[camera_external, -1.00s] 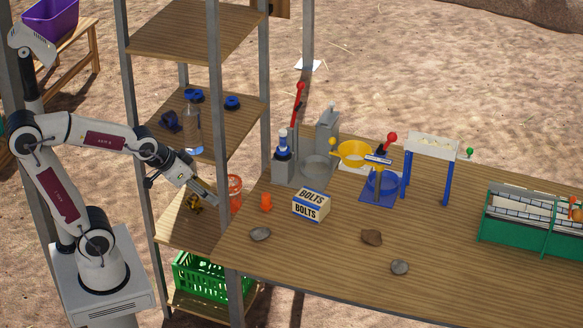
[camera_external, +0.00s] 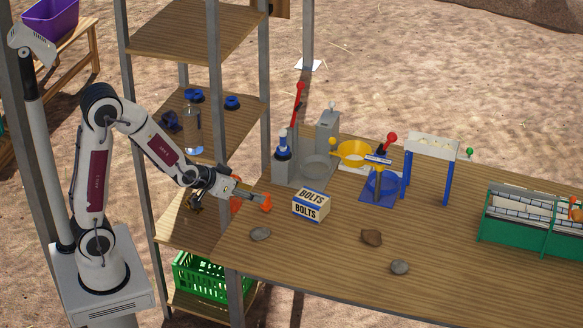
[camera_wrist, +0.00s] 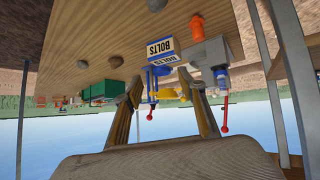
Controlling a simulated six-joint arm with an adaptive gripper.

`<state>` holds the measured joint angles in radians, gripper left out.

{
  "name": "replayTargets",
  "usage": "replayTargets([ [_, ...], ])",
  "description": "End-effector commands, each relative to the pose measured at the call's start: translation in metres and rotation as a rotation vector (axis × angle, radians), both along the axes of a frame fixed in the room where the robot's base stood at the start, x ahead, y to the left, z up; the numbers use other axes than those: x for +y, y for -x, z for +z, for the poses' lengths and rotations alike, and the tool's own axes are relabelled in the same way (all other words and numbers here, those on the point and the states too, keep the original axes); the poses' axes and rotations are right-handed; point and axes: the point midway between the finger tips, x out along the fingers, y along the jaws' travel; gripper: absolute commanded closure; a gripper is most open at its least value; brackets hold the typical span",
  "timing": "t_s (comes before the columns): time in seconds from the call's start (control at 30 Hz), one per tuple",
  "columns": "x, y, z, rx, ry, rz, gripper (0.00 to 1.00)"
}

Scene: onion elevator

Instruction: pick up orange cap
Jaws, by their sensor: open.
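The orange cap (camera_external: 266,204) stands on the wooden table left of the BOLTS box, right at the tips of my gripper (camera_external: 252,197). My gripper reaches in from the left, tilted slightly down, and its jaws are open. In the wrist view the orange cap (camera_wrist: 197,27) is near the top, beyond the fingertips and not between them. My gripper's two fingers (camera_wrist: 160,82) are apart there with nothing held. Whether a finger touches the cap cannot be told.
The BOLTS box (camera_external: 311,204) is close to the right of the cap. A stone (camera_external: 260,234) lies in front. A grey lever machine (camera_external: 312,166) stands behind. The table's right front part is mostly clear.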

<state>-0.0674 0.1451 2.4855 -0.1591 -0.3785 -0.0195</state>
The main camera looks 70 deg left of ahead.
Motion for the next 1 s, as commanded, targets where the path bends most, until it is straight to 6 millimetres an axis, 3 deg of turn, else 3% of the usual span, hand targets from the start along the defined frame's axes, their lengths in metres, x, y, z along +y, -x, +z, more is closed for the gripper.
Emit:
replayTargets([
  [0.5,0.038,-0.033,-0.063,-0.112,-0.056,0.099,0.60],
  [1.0,0.073,-0.035,-0.118,-0.219,-0.146,0.176,0.60],
])
